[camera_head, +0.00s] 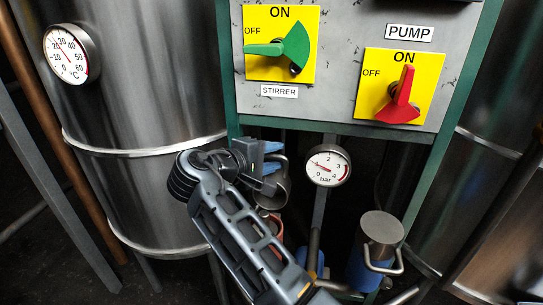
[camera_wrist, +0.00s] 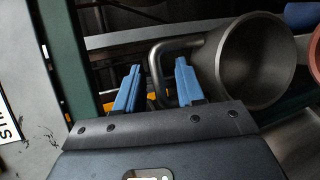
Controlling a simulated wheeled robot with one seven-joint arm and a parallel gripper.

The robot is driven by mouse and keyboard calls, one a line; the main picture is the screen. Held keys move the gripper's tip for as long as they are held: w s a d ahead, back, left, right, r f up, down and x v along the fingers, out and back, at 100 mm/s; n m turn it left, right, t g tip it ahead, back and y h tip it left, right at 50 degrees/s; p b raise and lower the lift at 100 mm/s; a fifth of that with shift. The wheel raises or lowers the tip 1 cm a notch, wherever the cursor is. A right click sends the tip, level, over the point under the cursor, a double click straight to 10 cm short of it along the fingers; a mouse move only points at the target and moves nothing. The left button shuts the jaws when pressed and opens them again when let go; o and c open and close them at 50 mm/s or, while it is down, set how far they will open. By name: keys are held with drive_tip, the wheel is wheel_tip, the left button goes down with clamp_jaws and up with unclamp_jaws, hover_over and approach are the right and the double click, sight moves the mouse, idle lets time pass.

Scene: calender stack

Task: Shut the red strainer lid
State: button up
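The red strainer (camera_head: 275,227) stands below the control panel in the head view, largely hidden by my arm. In the wrist view, only a reddish edge (camera_wrist: 316,55) shows at the far right. Its grey, cup-shaped lid (camera_head: 273,190) appears swung up and open. The lid (camera_wrist: 252,62) shows its round hollow side in the wrist view, with a bent bar handle (camera_wrist: 153,62) on its left. My gripper (camera_head: 273,157) is open. In the wrist view, the handle lies between its blue fingertips (camera_wrist: 158,65); I see gaps beside it and cannot tell any contact.
A blue strainer (camera_head: 362,268) with a grey lid on top (camera_head: 381,228) stands to the right. A pressure gauge (camera_head: 328,166) is close right of my gripper. The panel (camera_head: 340,110) with stirrer switch (camera_head: 285,48) and pump switch (camera_head: 402,98) hangs above. A steel tank (camera_head: 150,120) stands left.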

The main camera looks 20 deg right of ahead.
drive_tip(key=shift+c, duration=0.4)
clamp_jaws()
